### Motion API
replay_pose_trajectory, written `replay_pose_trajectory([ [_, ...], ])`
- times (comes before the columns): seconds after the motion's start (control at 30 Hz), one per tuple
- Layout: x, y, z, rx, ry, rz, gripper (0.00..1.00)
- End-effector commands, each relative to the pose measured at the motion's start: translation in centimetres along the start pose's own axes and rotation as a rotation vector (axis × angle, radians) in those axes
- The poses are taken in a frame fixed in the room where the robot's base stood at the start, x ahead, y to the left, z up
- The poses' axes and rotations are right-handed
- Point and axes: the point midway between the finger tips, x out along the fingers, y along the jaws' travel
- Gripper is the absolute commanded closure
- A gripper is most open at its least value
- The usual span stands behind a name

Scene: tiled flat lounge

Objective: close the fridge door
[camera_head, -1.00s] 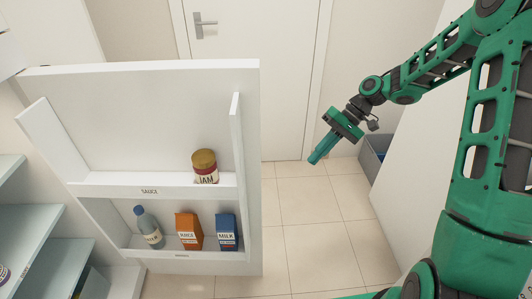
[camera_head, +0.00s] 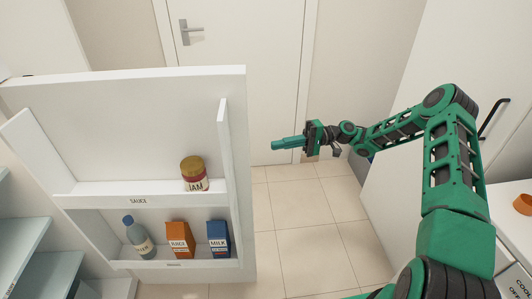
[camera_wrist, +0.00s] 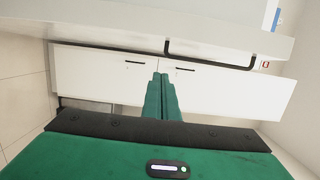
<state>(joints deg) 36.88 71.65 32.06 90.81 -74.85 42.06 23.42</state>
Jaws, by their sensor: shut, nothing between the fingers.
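The white fridge door (camera_head: 120,95) stands open at the left of the head view, its inner side with shelves facing me. Its shelves hold a jam jar (camera_head: 194,174), a bottle (camera_head: 138,238), an orange juice carton (camera_head: 179,240) and a blue milk carton (camera_head: 218,239). Part of the fridge interior (camera_head: 30,250) shows at the lower left. My gripper (camera_head: 274,144) is shut and empty, to the right of the door's free edge and apart from it, pointing left. In the wrist view my shut fingers (camera_wrist: 162,80) point at white fronts with dark handles.
A closed room door (camera_head: 250,50) is behind. White furniture with a black handle (camera_head: 493,117) stands at the right, with an orange object (camera_head: 523,204) near it. Tiled floor (camera_head: 300,215) is clear between the fridge door and the furniture.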

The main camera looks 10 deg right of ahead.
Motion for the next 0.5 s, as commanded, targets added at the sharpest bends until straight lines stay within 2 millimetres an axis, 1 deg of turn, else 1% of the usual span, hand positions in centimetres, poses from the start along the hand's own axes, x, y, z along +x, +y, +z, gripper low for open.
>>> replay_pose_trajectory([
  [0.17,2.6,-0.1,0.1,0.001,-0.005,0.002,1.0],
  [0.5,9.0,0.0,0.1,0.001,-0.005,0.003,1.0],
])
